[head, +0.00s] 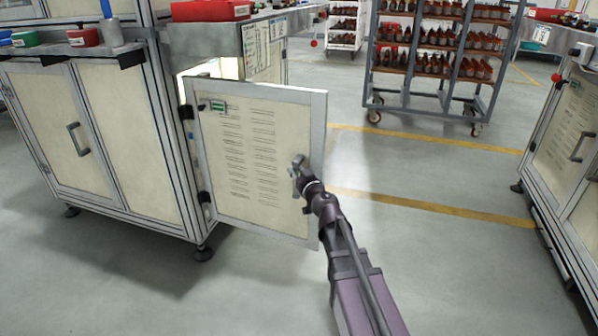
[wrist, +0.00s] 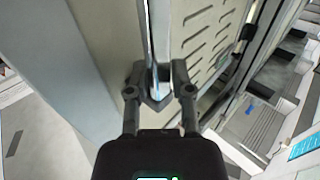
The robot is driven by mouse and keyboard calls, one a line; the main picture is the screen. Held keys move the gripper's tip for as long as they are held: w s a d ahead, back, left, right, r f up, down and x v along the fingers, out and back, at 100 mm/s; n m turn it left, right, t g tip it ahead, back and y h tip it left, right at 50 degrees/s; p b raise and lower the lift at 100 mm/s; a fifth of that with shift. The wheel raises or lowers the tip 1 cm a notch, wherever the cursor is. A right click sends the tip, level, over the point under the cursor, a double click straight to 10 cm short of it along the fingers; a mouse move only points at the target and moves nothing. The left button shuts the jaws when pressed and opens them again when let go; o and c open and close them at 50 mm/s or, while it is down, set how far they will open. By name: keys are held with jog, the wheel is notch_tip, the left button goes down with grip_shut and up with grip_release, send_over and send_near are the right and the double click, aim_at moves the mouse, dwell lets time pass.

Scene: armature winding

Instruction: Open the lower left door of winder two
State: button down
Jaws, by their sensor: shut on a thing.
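The cream door (head: 245,160) with a grey frame and rows of vent slots stands swung out from its cabinet, hinged on its left side. It also shows in the wrist view (wrist: 213,38). My gripper (head: 302,180) reaches it from the lower right, near the door's free edge. In the wrist view my gripper (wrist: 159,82) has its two fingers closed around a narrow upright metal bar (wrist: 158,40), which looks like the door's handle. The fingers hide part of the handle. A lit interior shows above and behind the door.
The cabinet's closed side doors (head: 80,130) are at left, with bins on top. A wheeled rack (head: 440,60) of parts stands behind. Another cabinet (head: 565,140) is at right. Floor with yellow lines is clear between them.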

jog(key=c, duration=0.6)
grip_release()
jog(key=shift+w, duration=0.1)
jog(key=shift+o, duration=0.4)
jog(key=v, duration=0.7)
jog(key=shift+s, duration=0.25)
